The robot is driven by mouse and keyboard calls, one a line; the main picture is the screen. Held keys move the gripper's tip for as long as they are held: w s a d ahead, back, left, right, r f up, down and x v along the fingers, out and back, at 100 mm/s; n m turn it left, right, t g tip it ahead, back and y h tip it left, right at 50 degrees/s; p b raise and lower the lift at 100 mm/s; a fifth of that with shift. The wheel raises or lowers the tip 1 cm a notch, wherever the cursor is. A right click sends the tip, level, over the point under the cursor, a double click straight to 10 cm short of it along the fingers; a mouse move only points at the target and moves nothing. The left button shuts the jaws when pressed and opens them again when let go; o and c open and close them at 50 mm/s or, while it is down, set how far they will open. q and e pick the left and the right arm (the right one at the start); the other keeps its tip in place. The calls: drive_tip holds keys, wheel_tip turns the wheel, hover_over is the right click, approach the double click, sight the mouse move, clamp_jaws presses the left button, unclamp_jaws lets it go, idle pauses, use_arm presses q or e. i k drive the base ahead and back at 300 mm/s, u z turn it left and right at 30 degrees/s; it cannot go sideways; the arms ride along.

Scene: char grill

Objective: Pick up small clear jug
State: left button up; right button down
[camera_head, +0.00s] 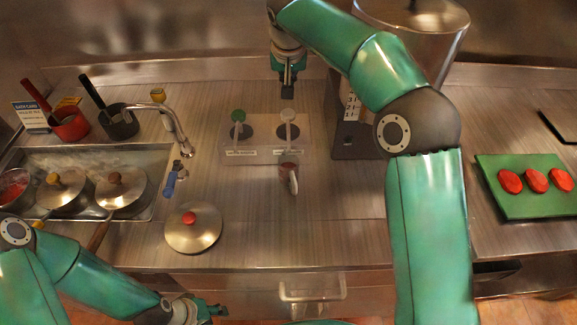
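My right gripper (288,88) is above the back of the counter, behind the stand and apart from the jug. It points down, and its fingers are seen too narrowly to tell whether they are open. My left gripper (214,310) is low at the front edge, left of and well short of the jug. Its fingers are small and partly cut by the bottom of the picture, so their opening is unclear.
The clear stand (235,155) is behind the jug. A lid with a red knob (193,228) lies front left. The sink (150,160) holds lidded pots, with a faucet (175,125) over it. A green board (520,205) holds red patties. Counter right of the jug is clear.

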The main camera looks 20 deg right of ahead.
sight(287, 162)
drive_tip(key=k, duration=1)
